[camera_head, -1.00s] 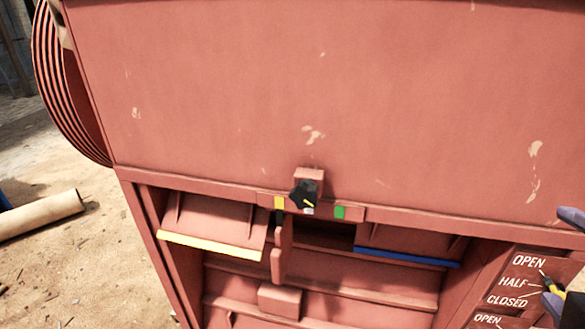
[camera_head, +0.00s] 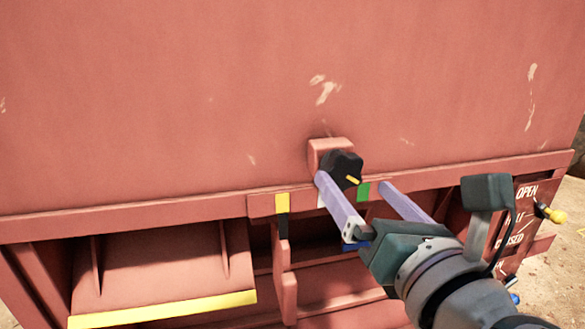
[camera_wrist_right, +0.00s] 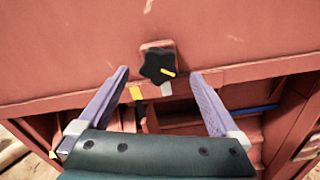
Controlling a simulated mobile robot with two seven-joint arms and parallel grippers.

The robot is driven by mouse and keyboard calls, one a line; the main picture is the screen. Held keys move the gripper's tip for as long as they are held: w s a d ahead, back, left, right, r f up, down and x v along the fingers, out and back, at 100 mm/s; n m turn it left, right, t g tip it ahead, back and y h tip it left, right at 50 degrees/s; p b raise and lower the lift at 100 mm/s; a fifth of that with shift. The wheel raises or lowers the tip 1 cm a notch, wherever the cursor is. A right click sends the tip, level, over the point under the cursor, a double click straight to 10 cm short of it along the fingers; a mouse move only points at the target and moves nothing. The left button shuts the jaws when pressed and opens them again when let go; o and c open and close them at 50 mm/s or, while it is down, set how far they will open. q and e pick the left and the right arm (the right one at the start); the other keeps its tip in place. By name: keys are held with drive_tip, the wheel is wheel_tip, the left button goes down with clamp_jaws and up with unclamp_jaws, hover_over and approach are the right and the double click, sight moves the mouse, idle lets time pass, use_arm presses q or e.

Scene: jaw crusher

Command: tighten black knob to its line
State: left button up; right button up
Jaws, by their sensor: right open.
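The black knob (camera_head: 341,168) is star-shaped with a yellow pointer mark and sits on a small red block on the machine's front. In the head view its pointer aims down and to the right. The knob also shows in the right wrist view (camera_wrist_right: 158,67), beyond and between the fingertips. My right gripper (camera_head: 352,180) is open, its lilac fingers pointing at the knob; it also shows open in the wrist view (camera_wrist_right: 160,72). I cannot tell whether a finger touches the knob. A whitish mark (camera_wrist_right: 166,88) lies just below the knob. My left gripper is not in view.
A yellow-black mark (camera_head: 282,205) and a green mark (camera_head: 363,191) flank the knob on the ledge. Below are open bays and a yellow-edged flap (camera_head: 165,310). A sign plate with a yellow-tipped lever (camera_head: 553,213) is at right.

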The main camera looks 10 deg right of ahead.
sight(345, 174)
drive_tip(key=w, duration=0.5)
drive_tip(key=shift+w+a, duration=0.1)
drive_tip(key=shift+w, duration=0.1)
drive_tip(key=shift+c, duration=1.4)
drive_tip(key=c, duration=1.1)
